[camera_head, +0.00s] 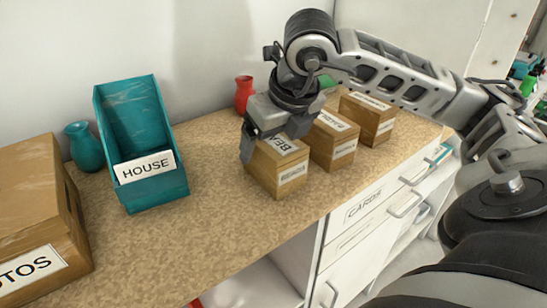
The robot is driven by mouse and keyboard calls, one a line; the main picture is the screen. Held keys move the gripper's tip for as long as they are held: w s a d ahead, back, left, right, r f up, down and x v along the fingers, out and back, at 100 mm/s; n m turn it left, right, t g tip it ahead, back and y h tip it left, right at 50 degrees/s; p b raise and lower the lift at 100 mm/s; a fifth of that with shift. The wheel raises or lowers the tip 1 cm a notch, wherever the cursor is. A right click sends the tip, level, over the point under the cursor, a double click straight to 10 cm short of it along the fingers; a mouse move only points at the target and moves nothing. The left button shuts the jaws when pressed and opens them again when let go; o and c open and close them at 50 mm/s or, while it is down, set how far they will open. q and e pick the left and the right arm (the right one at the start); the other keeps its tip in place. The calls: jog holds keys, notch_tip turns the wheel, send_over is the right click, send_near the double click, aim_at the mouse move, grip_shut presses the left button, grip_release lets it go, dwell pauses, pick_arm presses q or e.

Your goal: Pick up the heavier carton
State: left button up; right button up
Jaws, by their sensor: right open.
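Three small brown cartons stand in a row on the speckled counter. The nearest carton (279,177) has white labels that read "BEADS"; the middle carton (333,143) and the far carton (369,122) have labels too small to read surely. A larger brown carton (30,205) at the left edge is cut off by the frame, with "OTOS" showing on its label. My right gripper (276,137) is open over the nearest carton, one finger down by its left side; the other finger is hard to make out. The gripper hides part of the carton's top. My left gripper is out of view.
A red vase (243,93) stands by the wall behind my gripper. White drawers (362,212) are below the counter's front edge. The counter between bin and cartons is clear.

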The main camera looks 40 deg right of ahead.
jog(key=shift+f, duration=0.2)
jog(key=shift+c, duration=0.4)
jog(key=c, duration=1.4)
